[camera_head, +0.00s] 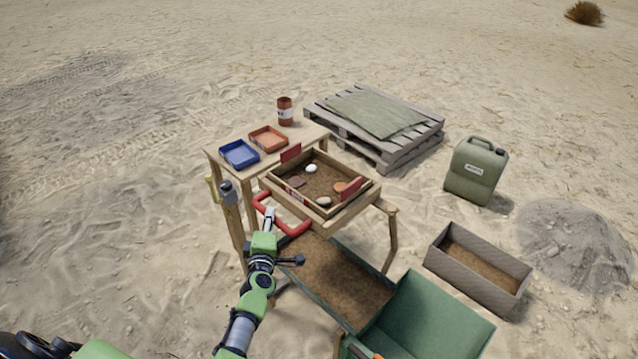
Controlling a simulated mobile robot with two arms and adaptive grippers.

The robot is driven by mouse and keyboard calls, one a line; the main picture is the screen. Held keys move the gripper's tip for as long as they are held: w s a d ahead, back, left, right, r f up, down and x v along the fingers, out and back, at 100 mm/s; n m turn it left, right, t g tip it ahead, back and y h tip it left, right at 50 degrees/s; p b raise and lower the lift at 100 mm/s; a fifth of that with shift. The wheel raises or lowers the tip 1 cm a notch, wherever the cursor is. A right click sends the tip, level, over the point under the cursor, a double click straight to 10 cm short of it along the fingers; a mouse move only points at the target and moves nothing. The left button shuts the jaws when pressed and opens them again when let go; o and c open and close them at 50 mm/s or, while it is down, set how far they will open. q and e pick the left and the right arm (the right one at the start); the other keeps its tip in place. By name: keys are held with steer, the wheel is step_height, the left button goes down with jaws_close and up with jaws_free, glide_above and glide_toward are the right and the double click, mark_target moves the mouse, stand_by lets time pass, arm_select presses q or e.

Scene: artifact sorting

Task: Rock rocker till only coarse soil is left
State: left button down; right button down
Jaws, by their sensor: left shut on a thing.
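The rocker is a wooden sieve box (368,190) on a wooden stand, with red tabs on two of its sides. Brown soil (322,181) covers its floor. A white lump (311,168) and several reddish-brown pieces lie on the soil. A red bar handle (296,231) sticks out from the box's near left side. My left gripper (268,213) is shut on this handle, close to its left end. My right gripper is not in view.
The wooden table behind bears a blue tray (239,154), an orange tray (268,138) and a red can (285,111). A green bin (434,318) with soil lies below the rocker. A pallet (395,152), green jerrycan (476,170) and soil-filled box (509,294) stand around on open sand.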

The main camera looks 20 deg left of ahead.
arm_select(q)
steer(key=c, duration=2)
jaws_free()
steer(key=shift+a+r, duration=0.15)
steer(key=shift+a, duration=0.1)
steer(key=shift+o, duration=0.2)
steer(key=shift+f, duration=0.2)
steer(key=shift+d, duration=0.1)
steer(key=f+p+v, duration=0.1)
steer(key=p+v, duration=0.2)
steer(key=v, duration=0.5)
steer(key=shift+r, duration=0.35)
steer(key=shift+d, duration=0.15)
